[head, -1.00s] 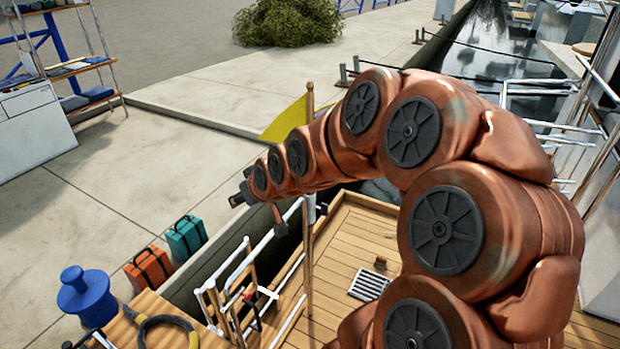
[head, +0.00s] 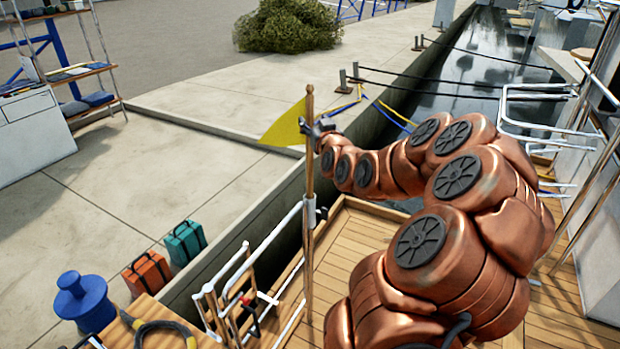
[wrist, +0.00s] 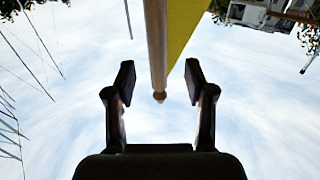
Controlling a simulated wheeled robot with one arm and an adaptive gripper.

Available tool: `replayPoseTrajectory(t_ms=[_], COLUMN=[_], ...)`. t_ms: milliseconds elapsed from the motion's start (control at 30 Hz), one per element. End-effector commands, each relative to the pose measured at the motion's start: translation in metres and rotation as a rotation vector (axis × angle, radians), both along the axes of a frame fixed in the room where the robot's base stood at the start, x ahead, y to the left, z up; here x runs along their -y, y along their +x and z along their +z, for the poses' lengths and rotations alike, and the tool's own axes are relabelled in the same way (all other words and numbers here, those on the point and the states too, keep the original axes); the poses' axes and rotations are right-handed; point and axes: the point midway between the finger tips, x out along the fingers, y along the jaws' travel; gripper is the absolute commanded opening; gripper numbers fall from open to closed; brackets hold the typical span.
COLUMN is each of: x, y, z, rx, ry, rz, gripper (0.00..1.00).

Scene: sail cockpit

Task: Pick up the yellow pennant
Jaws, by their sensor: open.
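The yellow pennant (head: 286,127) is a triangle attached to the upper part of an upright wooden pole (head: 309,190) and points left in the head view. My gripper (head: 308,126) is at the pole near the pennant's pole-side edge, at about pennant height. In the wrist view my gripper (wrist: 160,82) is open, one finger on each side. The pole (wrist: 156,45) runs down from the top between the fingers, with its rounded tip showing. The yellow pennant (wrist: 183,25) lies along the pole's right side. I cannot tell whether a finger touches the pole.
White railings (head: 232,290) stand at the pole's left beside the wooden deck (head: 350,265). A teal case (head: 186,241) and an orange case (head: 147,272) stand on the quay. A blue bollard (head: 84,302) is at lower left. Ropes cross the water behind my arm.

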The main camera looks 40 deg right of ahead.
Motion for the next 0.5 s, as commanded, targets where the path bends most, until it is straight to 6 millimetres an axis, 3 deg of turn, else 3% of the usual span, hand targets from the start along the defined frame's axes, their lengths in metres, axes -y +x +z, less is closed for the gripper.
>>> replayPoseTrajectory(t_ms=[500], x=[0.026], y=[0.041], z=[0.009], rx=[0.002], ry=[-0.001], rz=[0.0], gripper=[0.54])
